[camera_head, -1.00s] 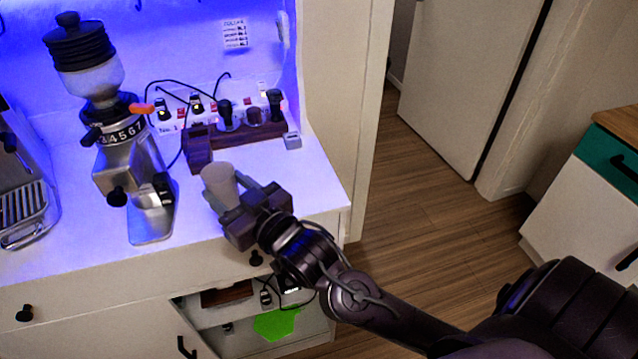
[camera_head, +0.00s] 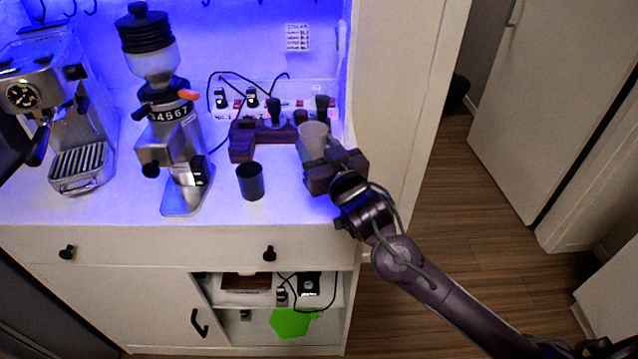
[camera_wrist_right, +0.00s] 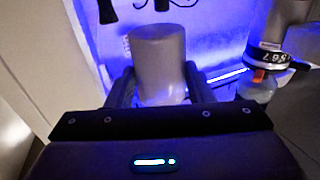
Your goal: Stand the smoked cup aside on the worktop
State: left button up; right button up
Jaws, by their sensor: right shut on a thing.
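A grey, slightly see-through cup (camera_head: 313,138), which looks like the smoked cup, is between the fingers of my right gripper (camera_head: 321,158). The right gripper is shut on it, at the right end of the worktop (camera_head: 225,208). The cup looks about upright; I cannot tell whether its base touches the worktop. In the right wrist view the cup (camera_wrist_right: 158,62) sits between the two dark fingers (camera_wrist_right: 158,88). My left gripper is not in view.
A dark cup (camera_head: 250,181) stands on the worktop left of my right gripper. A grinder (camera_head: 166,130) and an espresso machine (camera_head: 72,110) stand further left. A dark wooden holder (camera_head: 265,135) with tools is behind. The front middle of the worktop is clear.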

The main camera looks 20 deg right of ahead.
notch_tip(320, 180, down, 9)
jog(key=shift+p, duration=0.35)
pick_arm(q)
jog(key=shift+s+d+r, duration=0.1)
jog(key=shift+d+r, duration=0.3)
pick_arm(e)
jog(key=shift+f, duration=0.45)
jog(key=o, duration=1)
jog(key=shift+f, duration=0.15)
jog(key=shift+c, duration=0.2)
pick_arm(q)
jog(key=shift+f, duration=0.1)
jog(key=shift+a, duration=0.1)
